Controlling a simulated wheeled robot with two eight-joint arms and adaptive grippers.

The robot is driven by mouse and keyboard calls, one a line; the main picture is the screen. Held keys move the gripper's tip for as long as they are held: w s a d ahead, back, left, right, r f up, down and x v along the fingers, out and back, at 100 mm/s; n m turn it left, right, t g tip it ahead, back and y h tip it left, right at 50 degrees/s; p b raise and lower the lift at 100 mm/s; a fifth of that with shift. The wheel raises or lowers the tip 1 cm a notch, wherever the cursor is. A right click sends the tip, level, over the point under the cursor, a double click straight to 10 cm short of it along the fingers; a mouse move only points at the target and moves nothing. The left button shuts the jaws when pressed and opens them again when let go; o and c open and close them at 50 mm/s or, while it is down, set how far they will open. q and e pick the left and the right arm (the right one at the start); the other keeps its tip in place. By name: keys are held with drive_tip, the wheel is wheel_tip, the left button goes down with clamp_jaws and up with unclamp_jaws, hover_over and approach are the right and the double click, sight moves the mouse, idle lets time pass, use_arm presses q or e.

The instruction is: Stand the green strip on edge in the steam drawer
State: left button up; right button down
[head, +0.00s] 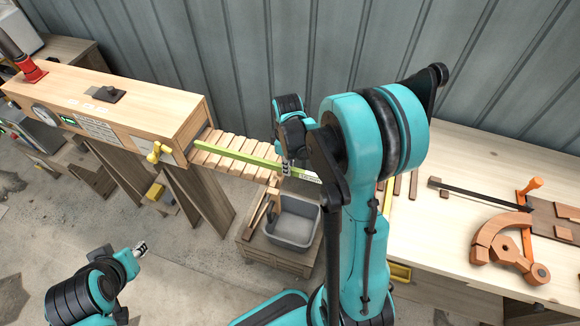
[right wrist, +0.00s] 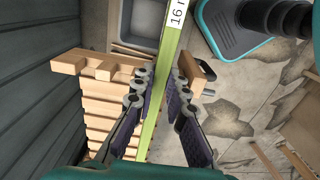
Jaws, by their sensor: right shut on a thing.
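The green strip (head: 235,154) is long and thin, with a white label at one end that reads "16" in the right wrist view. My right gripper (head: 287,168) is shut on the strip (right wrist: 151,120) near its labelled end. The strip's other end reaches over the slatted wooden steam drawer (head: 215,160) toward the box opening. The drawer's slats (right wrist: 103,105) also show beside the strip in the right wrist view. I cannot tell whether the strip touches the slats. My left gripper (head: 140,249) is empty at the lower left, away from the drawer; its opening is unclear.
A grey bin (head: 295,222) sits below the drawer's outer end. A workbench (head: 440,235) at the right holds a curved wooden form (head: 500,236) and an orange clamp (head: 530,187).

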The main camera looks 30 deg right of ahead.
drive_tip(key=shift+s, duration=0.1)
wheel_tip(320, 180, down, 5)
drive_tip(key=b, duration=0.5)
drive_tip(key=shift+f, duration=0.2)
drive_tip(key=shift+f, duration=0.15)
idle(0.5)
drive_tip(key=c, duration=1.5)
unclamp_jaws()
drive_tip(key=shift+o, duration=0.2)
wheel_tip(320, 180, up, 12)
